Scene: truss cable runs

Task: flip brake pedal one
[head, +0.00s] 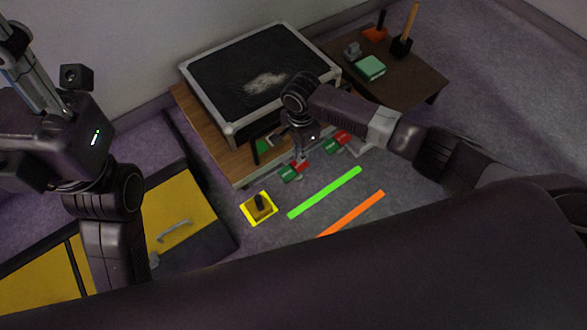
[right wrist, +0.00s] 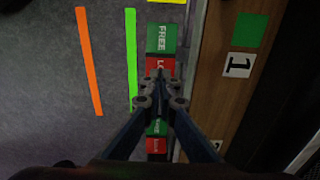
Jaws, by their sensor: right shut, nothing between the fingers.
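Brake pedal one, with a green half marked FREE (right wrist: 161,38) and a red half (right wrist: 160,64), lies beside the number 1 label (right wrist: 238,65) in the right wrist view. In the head view its green half (head: 290,174) is on the floor at the table's front edge. My right gripper (right wrist: 160,76) is shut and empty, pointing down, with its fingertips over the red half. I cannot tell whether they touch it. The red half's lettering is partly hidden by the fingers. My left gripper (head: 25,65) is at the upper left, far from the pedals; its jaws are unclear.
A second green and red pedal (head: 337,143) lies farther along the table. A wooden table (head: 222,150) carries a black case (head: 225,70).

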